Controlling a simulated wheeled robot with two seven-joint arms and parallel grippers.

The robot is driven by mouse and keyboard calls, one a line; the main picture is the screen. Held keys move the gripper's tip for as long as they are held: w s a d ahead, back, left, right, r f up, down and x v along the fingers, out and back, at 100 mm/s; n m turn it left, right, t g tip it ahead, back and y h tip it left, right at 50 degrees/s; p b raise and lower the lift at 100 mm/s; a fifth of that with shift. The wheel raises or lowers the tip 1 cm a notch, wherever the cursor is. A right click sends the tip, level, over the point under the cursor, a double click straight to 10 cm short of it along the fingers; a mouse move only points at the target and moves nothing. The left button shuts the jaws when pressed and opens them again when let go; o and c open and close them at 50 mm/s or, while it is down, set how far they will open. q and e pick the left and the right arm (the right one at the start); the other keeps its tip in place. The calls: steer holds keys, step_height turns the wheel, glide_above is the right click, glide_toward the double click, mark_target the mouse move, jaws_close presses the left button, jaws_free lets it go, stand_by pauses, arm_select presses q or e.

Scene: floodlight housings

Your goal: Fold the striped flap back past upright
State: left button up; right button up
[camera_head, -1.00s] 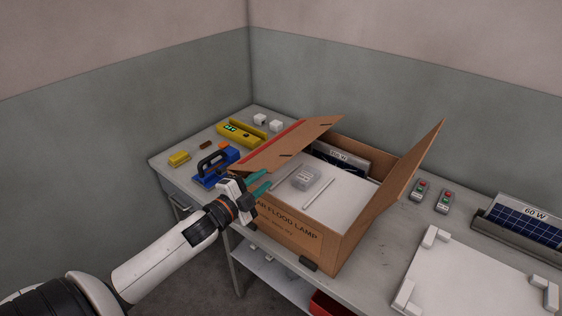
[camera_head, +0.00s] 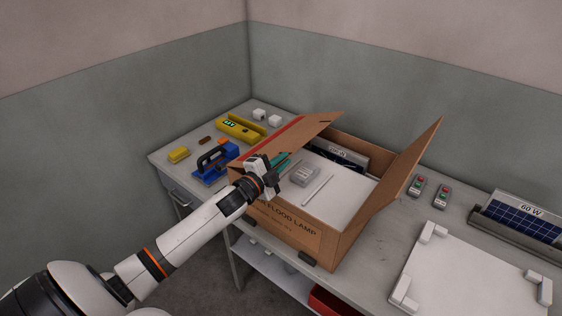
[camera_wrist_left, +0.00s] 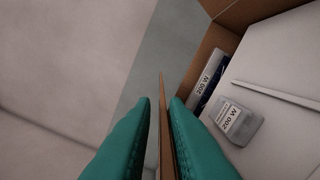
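The striped flap (camera_head: 296,138) is a brown cardboard flap with a red stripe along its outer edge. It is on the left side of an open carton (camera_head: 287,229) lettered "FLOOD LAMP" and slants up and outward to the left. My left gripper (camera_head: 284,162) is at the near end of this flap. In the left wrist view its teal fingers (camera_wrist_left: 160,103) stand apart, with the flap (camera_wrist_left: 164,115) edge-on between them. A gap shows on the left finger's side; contact on the right is unclear. My right gripper is out of view.
A white panel with a grey 200 W box (camera_head: 305,175) and a white rod (camera_head: 317,190) lies inside the carton. The opposite flap (camera_head: 408,165) leans outward to the right. A blue tool (camera_head: 216,163) and yellow level (camera_head: 239,128) lie left of the carton.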

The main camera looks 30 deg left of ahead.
arm_select(q)
jaws_close()
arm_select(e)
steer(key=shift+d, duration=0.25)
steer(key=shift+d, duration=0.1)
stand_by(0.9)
